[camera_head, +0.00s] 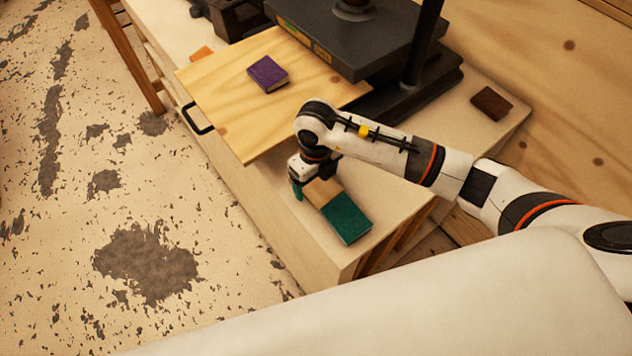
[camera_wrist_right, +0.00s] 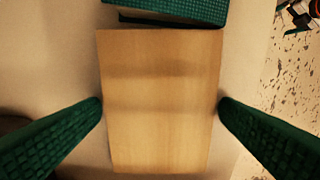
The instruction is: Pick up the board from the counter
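The board (camera_head: 321,191) is a small, light-wood rectangle on the pale counter (camera_head: 280,200), next to a teal block (camera_head: 347,219). In the right wrist view the board (camera_wrist_right: 160,110) fills the middle, with the ribbed teal block (camera_wrist_right: 175,10) at its top end. My right gripper (camera_head: 310,187) points down over the board. In the wrist view its two green fingers (camera_wrist_right: 160,104) are wide apart, one at each long side of the board. Their tips appear at the board's edges; I cannot tell whether they touch. My left gripper is not in view.
Behind my right arm stands a dark press (camera_head: 350,40). A large plywood panel (camera_head: 235,100) with a purple book (camera_head: 268,74) on it lies beside the press. A dark brown block (camera_head: 491,103) lies on the counter at the right. Worn floor is at the left.

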